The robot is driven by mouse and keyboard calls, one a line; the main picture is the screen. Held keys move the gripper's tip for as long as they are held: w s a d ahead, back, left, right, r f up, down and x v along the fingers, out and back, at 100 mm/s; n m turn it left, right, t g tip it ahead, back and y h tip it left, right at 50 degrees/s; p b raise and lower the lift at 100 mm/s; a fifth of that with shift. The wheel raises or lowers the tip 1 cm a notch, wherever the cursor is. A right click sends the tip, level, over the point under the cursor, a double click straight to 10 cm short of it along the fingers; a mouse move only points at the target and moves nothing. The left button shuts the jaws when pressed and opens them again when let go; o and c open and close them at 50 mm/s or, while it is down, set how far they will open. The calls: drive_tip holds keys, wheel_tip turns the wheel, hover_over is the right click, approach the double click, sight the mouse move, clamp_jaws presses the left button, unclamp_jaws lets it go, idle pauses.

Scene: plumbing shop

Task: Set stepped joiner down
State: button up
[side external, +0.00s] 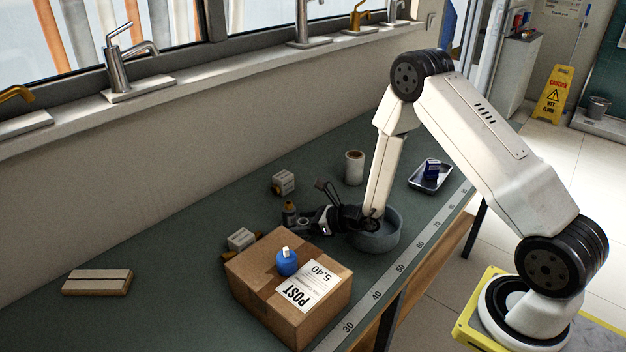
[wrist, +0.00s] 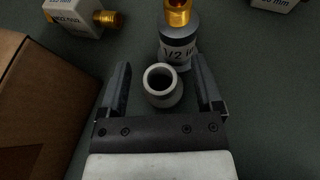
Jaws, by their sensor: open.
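The stepped joiner (wrist: 163,88) is a short grey fitting with a round open mouth and a wider part below. In the wrist view it stands between the two fingers of my gripper (wrist: 161,80), mouth toward the camera. The fingers are open, with a visible gap on each side of it. It appears to rest upright on the green bench, though its base is partly hidden. In the side view my gripper (side external: 308,222) is low over the bench, just behind the cardboard box, and the joiner is hard to make out there.
A grey bowl (side external: 388,238) sits by the forearm. Small white cartons (side external: 283,182) stand behind. The bench's left is mostly clear.

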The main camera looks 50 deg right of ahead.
sight(303, 221)
idle(0.5)
clamp_jaws()
drive_tip(key=shift+r, duration=0.1)
drive_tip(key=shift+r, duration=4.9)
